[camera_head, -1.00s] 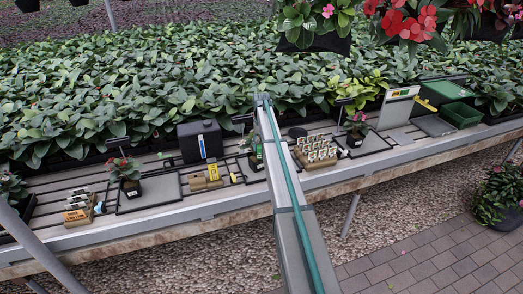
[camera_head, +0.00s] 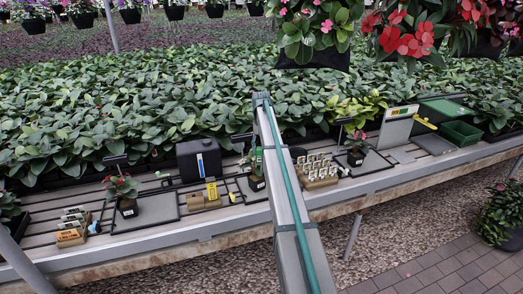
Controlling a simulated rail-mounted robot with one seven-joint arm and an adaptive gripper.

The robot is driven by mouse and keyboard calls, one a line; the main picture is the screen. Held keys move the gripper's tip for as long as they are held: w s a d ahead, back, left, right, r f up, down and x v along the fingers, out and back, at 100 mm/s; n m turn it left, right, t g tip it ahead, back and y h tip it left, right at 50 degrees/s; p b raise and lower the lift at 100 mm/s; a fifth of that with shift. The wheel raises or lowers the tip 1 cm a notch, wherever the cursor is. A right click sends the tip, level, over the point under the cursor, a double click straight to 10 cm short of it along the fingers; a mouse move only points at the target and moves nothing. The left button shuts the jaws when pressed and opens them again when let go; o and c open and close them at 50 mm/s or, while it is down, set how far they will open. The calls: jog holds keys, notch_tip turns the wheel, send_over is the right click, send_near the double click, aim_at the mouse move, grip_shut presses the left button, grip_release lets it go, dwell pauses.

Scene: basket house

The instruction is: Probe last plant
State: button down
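Several small potted plants stand in a row on the slatted bench. The left plant (camera_head: 124,192) has red flowers and a black pot, and stands on a grey square tray (camera_head: 150,208). The middle plant (camera_head: 255,181) is partly hidden behind my grey beam with a green stripe. The right plant (camera_head: 355,148) has pinkish-red flowers and stands at a grey tray (camera_head: 371,164). Which one is the last plant, I cannot tell. A yellow bar (camera_head: 424,122) lies against an upright pale panel (camera_head: 399,125); I cannot tell whether it is a probe. My gripper is not in view.
Between the plants are a black box (camera_head: 199,159), a tan block (camera_head: 203,200), and a holder with several white tags (camera_head: 318,171). A green bin (camera_head: 460,132) stands at the right. Dense foliage fills the back; flower baskets hang above.

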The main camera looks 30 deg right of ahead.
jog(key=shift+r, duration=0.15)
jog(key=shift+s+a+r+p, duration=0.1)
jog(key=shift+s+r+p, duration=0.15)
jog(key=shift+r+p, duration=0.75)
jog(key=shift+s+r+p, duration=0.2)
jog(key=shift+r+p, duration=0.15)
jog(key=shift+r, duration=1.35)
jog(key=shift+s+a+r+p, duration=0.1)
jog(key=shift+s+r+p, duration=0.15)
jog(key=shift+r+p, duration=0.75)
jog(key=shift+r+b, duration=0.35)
jog(key=shift+b, duration=0.05)
